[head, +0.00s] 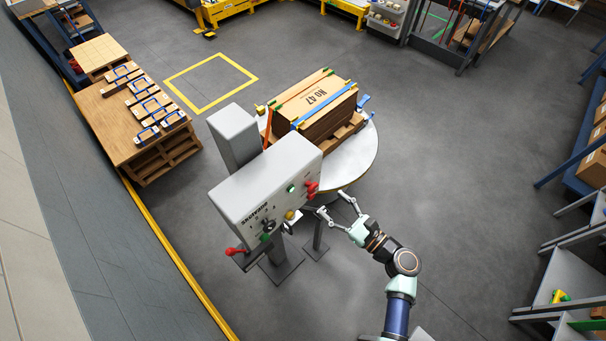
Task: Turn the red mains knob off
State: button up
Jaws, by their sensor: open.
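A grey control box (266,183) stands on a post left of centre in the head view. A red knob (312,188) sticks out from the right part of its front face; its exact turn position is too small to tell. My gripper (334,203) is open, with its two fingers apart, just right of and slightly below the red knob. No contact with the knob can be made out. A red-tipped lever (234,251) sticks out at the box's lower left.
Black, green and yellow controls (267,226) share the box's face. Behind it, a strapped stack of blanks (313,106) lies on a round white table (357,157). A wooden pallet (130,125) with blue-handled pieces stands at left. Open grey floor (470,150) lies to the right.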

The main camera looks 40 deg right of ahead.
aim_at(315, 190)
jog(key=w, duration=0.7)
jog(key=shift+w+a, duration=0.1)
jog(key=shift+a, duration=0.15)
jog(key=shift+c, duration=0.3)
jog(key=c, duration=1.1)
